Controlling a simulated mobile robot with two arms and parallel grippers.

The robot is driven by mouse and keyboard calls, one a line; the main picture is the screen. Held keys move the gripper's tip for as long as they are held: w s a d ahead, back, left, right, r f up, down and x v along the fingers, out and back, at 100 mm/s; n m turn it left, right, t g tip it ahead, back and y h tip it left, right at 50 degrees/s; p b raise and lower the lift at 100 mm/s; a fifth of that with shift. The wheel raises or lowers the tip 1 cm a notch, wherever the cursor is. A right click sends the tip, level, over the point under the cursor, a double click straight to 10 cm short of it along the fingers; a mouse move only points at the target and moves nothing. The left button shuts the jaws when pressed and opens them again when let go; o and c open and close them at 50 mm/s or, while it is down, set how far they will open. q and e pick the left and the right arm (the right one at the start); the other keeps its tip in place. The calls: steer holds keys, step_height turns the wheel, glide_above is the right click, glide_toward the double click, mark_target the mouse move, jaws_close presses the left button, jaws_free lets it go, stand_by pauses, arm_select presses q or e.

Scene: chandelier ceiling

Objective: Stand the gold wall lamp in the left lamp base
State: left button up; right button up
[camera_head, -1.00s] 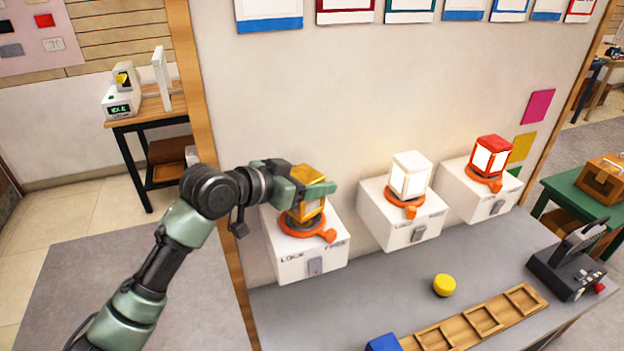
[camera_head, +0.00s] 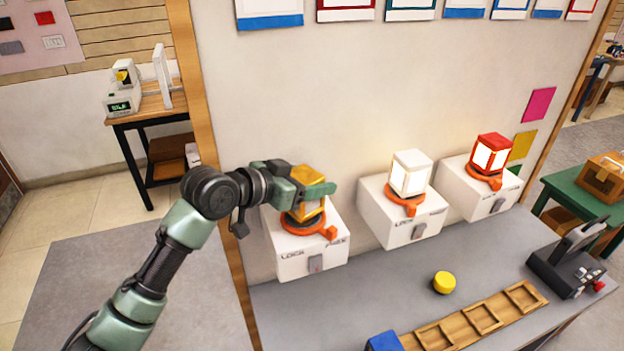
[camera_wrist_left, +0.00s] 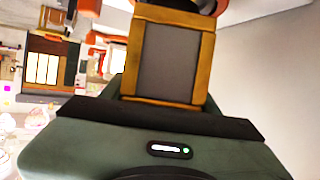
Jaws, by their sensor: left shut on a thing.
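The gold wall lamp (camera_head: 309,210) stands upright at the orange ring of the left lamp base (camera_head: 310,262), a white box on the wall. My left gripper (camera_head: 313,190) is shut on the lamp from the left side. In the left wrist view the gold frame and dark panel of the lamp (camera_wrist_left: 168,62) show close up, with orange beyond its far end. The lamp's panel is unlit. The base's orange lever points to the right, near the lettering on the box. Whether the lamp is fully seated cannot be told. My right gripper is not in view.
A lit white lamp (camera_head: 410,173) and a lit red lamp (camera_head: 490,153) stand in the other two bases to the right. Below are a grey bench top (camera_head: 400,300), a yellow knob (camera_head: 444,283), a wooden tray (camera_head: 430,335) and a dark control box (camera_head: 572,270).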

arm_select(q)
steer(key=shift+f, duration=0.65)
steer(key=o, duration=1.7)
steer(key=shift+a+b, duration=0.1)
steer(key=shift+b, duration=0.2)
